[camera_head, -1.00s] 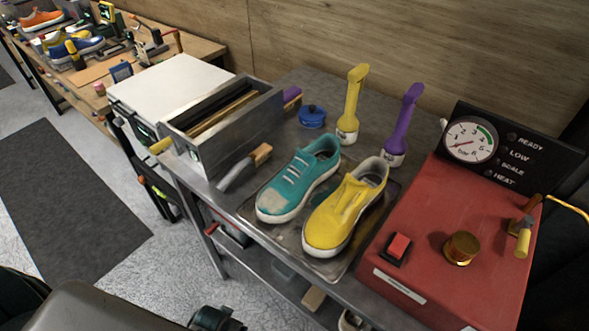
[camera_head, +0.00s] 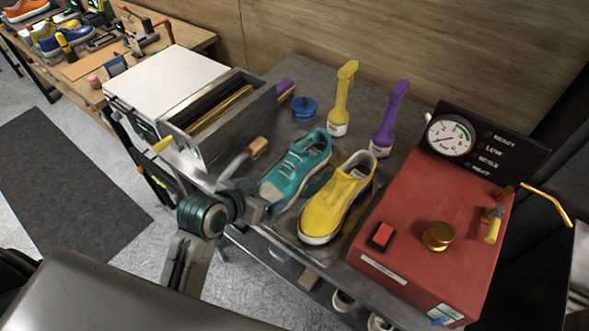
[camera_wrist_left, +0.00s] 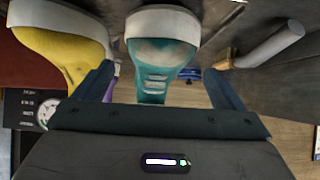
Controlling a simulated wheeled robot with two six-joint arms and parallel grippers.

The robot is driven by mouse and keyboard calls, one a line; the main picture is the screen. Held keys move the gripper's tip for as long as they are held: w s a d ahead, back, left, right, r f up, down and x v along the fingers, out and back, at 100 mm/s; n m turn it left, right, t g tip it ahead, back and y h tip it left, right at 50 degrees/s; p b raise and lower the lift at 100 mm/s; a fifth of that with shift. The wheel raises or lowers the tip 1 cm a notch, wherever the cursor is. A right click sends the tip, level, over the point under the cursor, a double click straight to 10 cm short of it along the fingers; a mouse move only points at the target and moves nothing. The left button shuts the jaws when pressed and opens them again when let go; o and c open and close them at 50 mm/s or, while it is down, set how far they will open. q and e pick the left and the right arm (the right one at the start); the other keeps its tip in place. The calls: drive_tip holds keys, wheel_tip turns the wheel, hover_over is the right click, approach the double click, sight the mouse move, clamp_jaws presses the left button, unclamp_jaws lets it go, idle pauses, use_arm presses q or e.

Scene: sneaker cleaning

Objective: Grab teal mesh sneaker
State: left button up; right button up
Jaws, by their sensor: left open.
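The teal mesh sneaker (camera_head: 300,165) lies on a metal tray (camera_head: 352,232), its toe toward me. A yellow sneaker (camera_head: 337,198) lies close to its right. My left gripper (camera_head: 262,206) is beside the teal sneaker's toe in the head view, and the arm partly hides its fingers. In the left wrist view the gripper (camera_wrist_left: 160,88) is open. The teal sneaker (camera_wrist_left: 158,55) shows between its two fingers there, with the yellow sneaker (camera_wrist_left: 62,45) to the left. I cannot tell whether the fingers touch the teal sneaker. My right gripper is not in view.
A brush with a wooden part (camera_head: 257,148) lies left of the teal sneaker, near a metal bin (camera_head: 235,122). A blue lidded pot (camera_head: 304,108), yellow bottle (camera_head: 342,100) and purple bottle (camera_head: 388,122) stand behind. A red gauge machine (camera_head: 425,225) stands right.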

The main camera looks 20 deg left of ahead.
use_arm(q)
drive_tip(key=t+h, duration=0.1)
drive_tip(key=t, duration=0.1)
approach(295, 162)
drive_tip(key=shift+w+a+f+m, duration=0.1)
drive_tip(key=shift+w+f+m, duration=0.2)
drive_tip(key=shift+w+f, duration=0.35)
drive_tip(key=p+x, duration=0.1)
drive_tip(key=x, duration=0.2)
drive_tip(key=shift+w+f, duration=0.1)
drive_tip(key=shift+w, duration=0.3)
drive_tip(key=shift+w+d+f+p, duration=0.25)
drive_tip(key=shift+w+d+p, duration=0.1)
drive_tip(key=shift+w, duration=0.1)
drive_tip(key=shift+w+f+p, duration=0.15)
drive_tip(key=shift+w+p, duration=0.1)
drive_tip(key=shift+p, duration=0.05)
drive_tip(key=p+x, duration=0.2)
drive_tip(key=x, duration=0.2)
drive_tip(key=shift+s+a+f, duration=0.1)
drive_tip(key=shift+f, duration=0.05)
drive_tip(key=shift+w+f, duration=0.2)
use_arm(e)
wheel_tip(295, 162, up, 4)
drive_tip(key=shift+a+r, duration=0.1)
use_arm(q)
drive_tip(key=shift+c, duration=0.4)
